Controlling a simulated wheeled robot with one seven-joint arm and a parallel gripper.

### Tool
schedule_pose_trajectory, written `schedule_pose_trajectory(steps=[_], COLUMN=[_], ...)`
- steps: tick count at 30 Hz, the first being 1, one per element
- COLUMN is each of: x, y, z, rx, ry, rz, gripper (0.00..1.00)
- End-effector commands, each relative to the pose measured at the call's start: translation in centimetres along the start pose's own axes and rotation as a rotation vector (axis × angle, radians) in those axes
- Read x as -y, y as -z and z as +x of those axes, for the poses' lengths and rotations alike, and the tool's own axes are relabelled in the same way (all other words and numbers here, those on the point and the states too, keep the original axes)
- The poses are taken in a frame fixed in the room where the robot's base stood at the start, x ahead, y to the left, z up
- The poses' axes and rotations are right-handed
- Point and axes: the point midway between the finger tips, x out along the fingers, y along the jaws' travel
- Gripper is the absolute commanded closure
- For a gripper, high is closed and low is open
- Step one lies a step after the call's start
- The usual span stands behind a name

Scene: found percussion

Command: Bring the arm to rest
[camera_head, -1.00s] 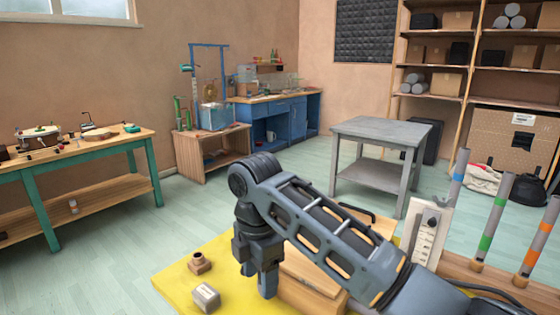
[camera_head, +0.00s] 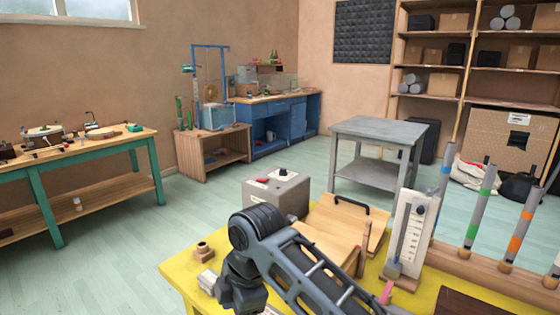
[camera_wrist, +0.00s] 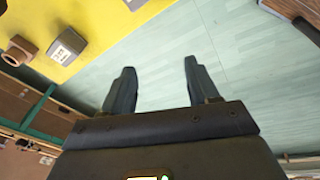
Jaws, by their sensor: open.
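My gripper (camera_wrist: 158,82) is open and empty in the wrist view, its two dark fingers apart over the pale green floor. The yellow table (camera_wrist: 110,18) lies off to the upper left there, beyond the fingers. In the head view my arm reaches in from the bottom edge over the yellow table (camera_head: 181,272). Its wrist part is low at the bottom centre, and the fingertips cannot be made out there. A small wooden piece with a hole (camera_head: 203,250) and a small grey block (camera_head: 207,282) lie left of the arm; both show in the wrist view.
Behind my arm stand a grey box with buttons (camera_head: 277,193), a wooden box with a black handle (camera_head: 340,226) and an upright white scale panel (camera_head: 410,235). Upright banded tubes (camera_head: 481,205) stand at the right. Open floor (camera_head: 120,255) lies to the left.

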Motion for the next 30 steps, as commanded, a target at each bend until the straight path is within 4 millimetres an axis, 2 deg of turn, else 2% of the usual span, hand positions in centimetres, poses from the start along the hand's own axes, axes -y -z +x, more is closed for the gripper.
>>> schedule_pose_trajectory(steps=[9, 15, 23, 30], x=[4.0, 7.4, 13.3, 20.4], y=[4.9, 6.7, 6.2, 3.7], z=[6.2, 8.5, 9.6, 8.9], rx=[-0.236, -0.385, -0.521, -0.582], ry=[-0.185, -0.322, -0.493, -0.663], rz=[0.273, 0.528, 0.880, 1.188], gripper=[0.40, 0.40, 0.40, 0.40])
